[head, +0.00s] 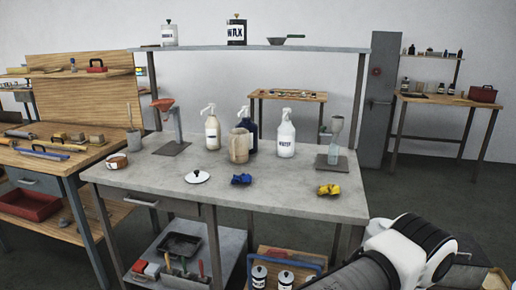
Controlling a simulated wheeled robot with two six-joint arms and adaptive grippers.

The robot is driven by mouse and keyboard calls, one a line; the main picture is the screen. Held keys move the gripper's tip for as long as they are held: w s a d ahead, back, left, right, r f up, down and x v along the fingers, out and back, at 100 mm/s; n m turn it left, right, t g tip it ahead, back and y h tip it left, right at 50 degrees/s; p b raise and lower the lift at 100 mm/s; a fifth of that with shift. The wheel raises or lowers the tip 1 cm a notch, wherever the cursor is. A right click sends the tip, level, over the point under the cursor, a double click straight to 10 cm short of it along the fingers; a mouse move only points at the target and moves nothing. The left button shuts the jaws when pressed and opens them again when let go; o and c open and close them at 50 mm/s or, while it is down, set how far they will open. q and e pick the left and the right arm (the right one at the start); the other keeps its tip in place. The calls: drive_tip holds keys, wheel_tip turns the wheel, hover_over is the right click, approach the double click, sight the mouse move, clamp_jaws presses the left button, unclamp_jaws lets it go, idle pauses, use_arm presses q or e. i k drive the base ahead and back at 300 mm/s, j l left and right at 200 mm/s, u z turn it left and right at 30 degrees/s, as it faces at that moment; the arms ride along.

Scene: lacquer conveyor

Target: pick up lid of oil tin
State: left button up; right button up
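A round white lid (198,177) with a dark knob lies on the grey worktable, left of the middle and near the front edge. I cannot read any oil label, so I cannot tell which tin it belongs to. A white tin (169,37) with a small label too blurred to read stands on the raised shelf. A dark tin (236,34) marked WAX stands beside it. Part of my arm comes in at the bottom right, but no gripper fingers show. Neither gripper is in view.
A small round container (116,161) sits left. Below is a crate (297,257) with tins. Table front is mostly clear.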

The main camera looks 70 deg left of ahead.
sight(198, 176)
drive_tip(key=u, duration=3.15)
